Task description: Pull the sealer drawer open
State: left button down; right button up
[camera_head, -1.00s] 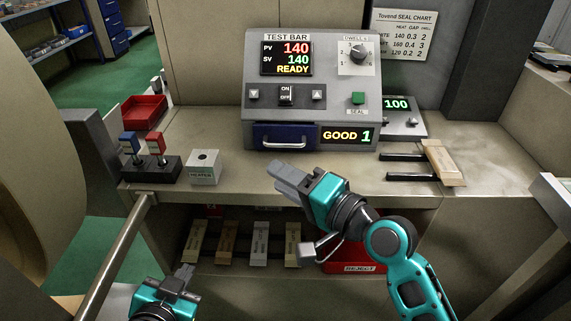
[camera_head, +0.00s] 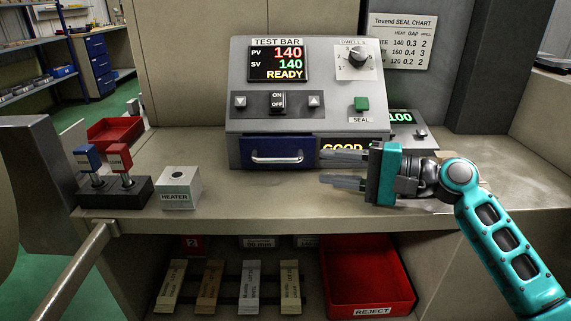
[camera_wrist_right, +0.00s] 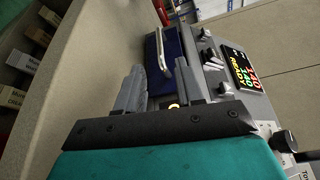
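The sealer (camera_head: 310,115) stands on the counter with its display reading 140, 140 and READY. Its blue drawer (camera_head: 262,162) is at the lower left of its front and looks shut. The drawer's silver bar handle (camera_head: 277,158) runs across the front. My right gripper (camera_head: 323,168) is open and empty, to the right of the handle and apart from it, with fingers pointing left. It partly hides the GOOD display. In the right wrist view, the handle (camera_wrist_right: 161,50) lies ahead of the open fingers (camera_wrist_right: 162,82). My left gripper is out of view.
A HEATER block (camera_head: 180,188) and a black base with blue and red levers (camera_head: 115,193) stand on the counter to the left. A red tray (camera_head: 115,132) is behind them. Below, a shelf holds several labelled bars and a red REJECT bin (camera_head: 366,285).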

aim_at(283, 161)
jog(key=b+x, duration=0.1)
jog(key=x, duration=0.8)
jog(key=shift+w+a+f, duration=0.1)
jog(key=shift+w+a, duration=0.05)
jog(key=shift+a, duration=0.2)
jog(key=shift+c, duration=0.2)
grip_shut()
